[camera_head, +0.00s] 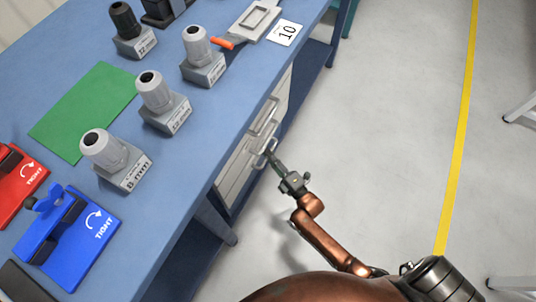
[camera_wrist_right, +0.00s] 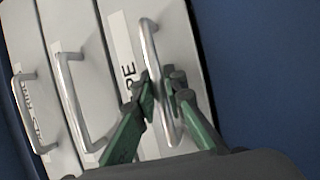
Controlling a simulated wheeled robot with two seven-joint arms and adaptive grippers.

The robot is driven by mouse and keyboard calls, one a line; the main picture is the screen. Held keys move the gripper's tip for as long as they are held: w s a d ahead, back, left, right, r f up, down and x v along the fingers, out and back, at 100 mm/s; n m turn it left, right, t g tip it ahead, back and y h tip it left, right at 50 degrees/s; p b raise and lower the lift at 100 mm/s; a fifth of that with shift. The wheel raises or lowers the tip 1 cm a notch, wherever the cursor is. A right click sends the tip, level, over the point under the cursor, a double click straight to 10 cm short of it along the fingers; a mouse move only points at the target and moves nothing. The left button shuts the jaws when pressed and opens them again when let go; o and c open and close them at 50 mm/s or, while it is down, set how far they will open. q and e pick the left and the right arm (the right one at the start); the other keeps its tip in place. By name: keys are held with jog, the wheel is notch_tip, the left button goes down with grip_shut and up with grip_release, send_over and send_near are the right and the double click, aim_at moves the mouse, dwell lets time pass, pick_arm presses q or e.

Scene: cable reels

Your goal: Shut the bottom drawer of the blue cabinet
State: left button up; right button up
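The drawer cabinet (camera_head: 236,172) stands under the blue bench, with pale grey drawer fronts and metal bar handles. In the right wrist view three fronts lie side by side. The rightmost front (camera_wrist_right: 181,42) has a label ending in "RE" and borders a dark blue surface. My right gripper (camera_head: 270,156) is at the cabinet front. In the wrist view its green fingers (camera_wrist_right: 164,88) straddle the rightmost handle (camera_wrist_right: 150,42), slightly apart, with a small gap on the right side. How far this drawer stands out is unclear. My left gripper is out of view.
The blue bench top (camera_head: 165,215) holds grey blocks with cylinders (camera_head: 165,100), a green mat (camera_head: 85,108), and red (camera_head: 15,190) and blue (camera_head: 80,245) fixtures. Open grey floor (camera_head: 380,120) with a yellow line (camera_head: 461,120) lies right of the cabinet.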

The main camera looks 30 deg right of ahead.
jog(key=shift+o, duration=0.4)
jog(key=shift+a+r, duration=0.1)
jog(key=shift+s, duration=0.4)
jog(key=v, duration=1.1)
jog(key=shift+f, duration=0.25)
jog(key=shift+s, duration=0.1)
